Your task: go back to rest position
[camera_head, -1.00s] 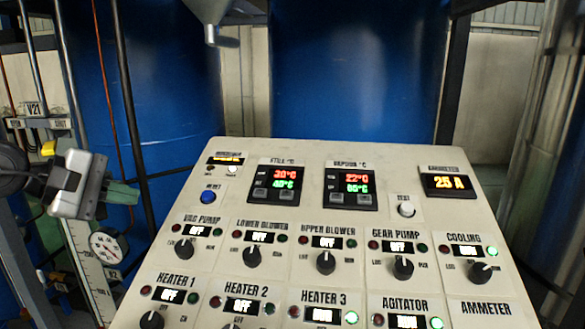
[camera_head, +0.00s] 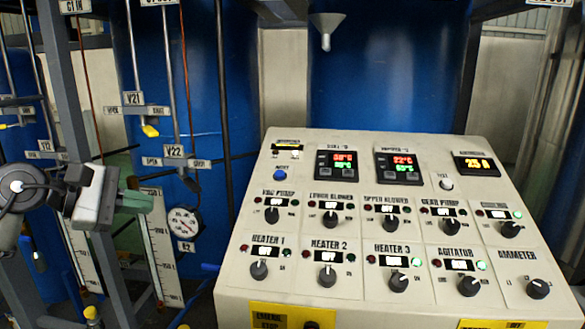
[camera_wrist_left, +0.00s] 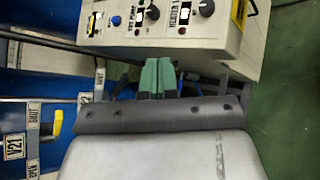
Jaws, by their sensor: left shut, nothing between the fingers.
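My left gripper (camera_head: 134,202) comes in from the left edge in the head view, left of the control panel (camera_head: 300,228) and apart from it. Its green fingers are together with nothing between them. In the left wrist view the shut green fingers (camera_wrist_left: 157,78) point toward the panel's edge (camera_wrist_left: 190,45). My right gripper is not in either view.
Valve V21 with a yellow handle (camera_head: 150,130) and valve V22 (camera_head: 174,152) hang on pipes behind the left gripper. A round gauge (camera_head: 183,222) and a scaled level column (camera_head: 162,250) stand between gripper and panel. Blue tanks (camera_head: 385,70) stand behind.

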